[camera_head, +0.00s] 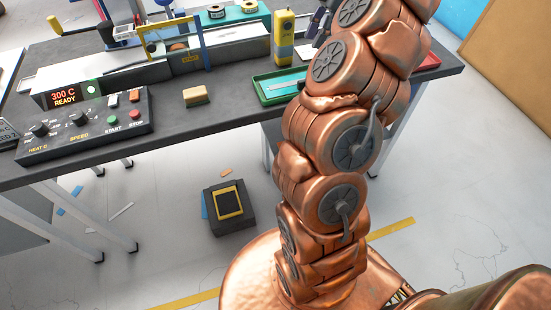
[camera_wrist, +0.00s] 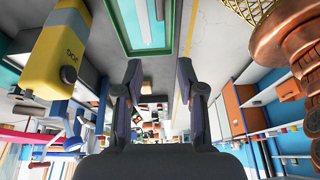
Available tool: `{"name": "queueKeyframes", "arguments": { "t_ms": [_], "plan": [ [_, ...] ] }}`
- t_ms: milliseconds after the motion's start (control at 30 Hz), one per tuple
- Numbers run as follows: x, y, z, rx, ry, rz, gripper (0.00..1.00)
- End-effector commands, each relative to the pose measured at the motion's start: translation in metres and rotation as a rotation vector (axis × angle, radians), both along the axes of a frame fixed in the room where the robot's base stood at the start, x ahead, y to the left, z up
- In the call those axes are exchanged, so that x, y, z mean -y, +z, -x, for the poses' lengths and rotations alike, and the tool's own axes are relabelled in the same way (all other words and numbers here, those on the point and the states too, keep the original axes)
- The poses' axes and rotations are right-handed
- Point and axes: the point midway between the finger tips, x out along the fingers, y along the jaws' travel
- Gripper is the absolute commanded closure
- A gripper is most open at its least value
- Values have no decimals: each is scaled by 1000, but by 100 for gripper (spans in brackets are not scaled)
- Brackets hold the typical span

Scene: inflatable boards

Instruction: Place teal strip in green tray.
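The green tray (camera_head: 262,97) sits on the dark workbench, partly hidden behind my arm. A teal strip (camera_head: 284,86) appears to lie inside it, its right end hidden. In the wrist view the green tray (camera_wrist: 150,52) is at the top, cut by the frame edge, with a teal area (camera_wrist: 147,22) inside; I cannot tell there whether it is the strip. My gripper (camera_wrist: 159,70) is open, its two dark fingers apart with nothing between them. In the head view my gripper (camera_head: 318,20) is a dark shape at the top, mostly hidden behind my arm, beyond the tray.
A yellow upright device (camera_head: 284,38) stands just behind the tray and shows large at left in the wrist view (camera_wrist: 62,50). A dark box (camera_head: 228,205) is on the floor.

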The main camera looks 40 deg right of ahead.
Motion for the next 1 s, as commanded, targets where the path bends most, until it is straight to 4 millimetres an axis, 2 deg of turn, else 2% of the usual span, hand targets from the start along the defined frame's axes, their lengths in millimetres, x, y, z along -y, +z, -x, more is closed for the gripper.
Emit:
{"name": "queueKeyframes", "arguments": {
  "t_ms": [33, 100, 233, 467, 600, 700, 900, 1000],
  "plan": [
    [-21, 7, -6, -10, 3, 2, 61],
    [-49, 16, -13, -27, -12, 9, 61],
    [-105, 27, -16, -74, -50, 22, 61],
    [-197, 35, 5, -165, -163, 73, 61],
    [-244, 29, 32, -227, -261, 115, 61],
    [-271, 21, 56, -271, -345, 150, 61],
    [-310, -4, 111, -346, -554, 224, 61],
    [-321, -20, 141, -375, -679, 259, 61]
  ]
}}
